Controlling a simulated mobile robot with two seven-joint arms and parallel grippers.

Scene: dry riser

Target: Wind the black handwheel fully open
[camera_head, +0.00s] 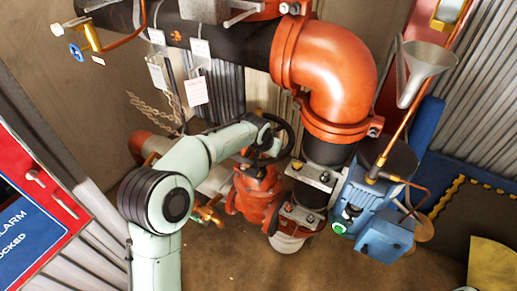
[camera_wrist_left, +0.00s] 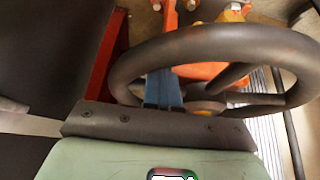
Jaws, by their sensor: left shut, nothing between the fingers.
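The black handwheel (camera_head: 289,137) is on the orange valve (camera_head: 256,190), just left of the pipe elbow. My left arm reaches to it from below left, and its wrist hides part of the wheel in the head view. In the left wrist view the wheel (camera_wrist_left: 225,42) fills the upper right, with its rim and spokes clear. My left gripper (camera_wrist_left: 163,88) shows as a blue finger in the wheel's opening, beside the rim's near left part. It is shut with nothing held. Whether it touches the rim or a spoke I cannot tell. My right gripper is not in view.
A large orange elbow (camera_head: 335,75) and dark pipe stand right of the wheel. A blue pump unit (camera_head: 372,215) and a grey funnel (camera_head: 424,68) are further right. A chain (camera_head: 152,108) and tags hang behind. A red and blue alarm panel (camera_head: 35,215) is at left.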

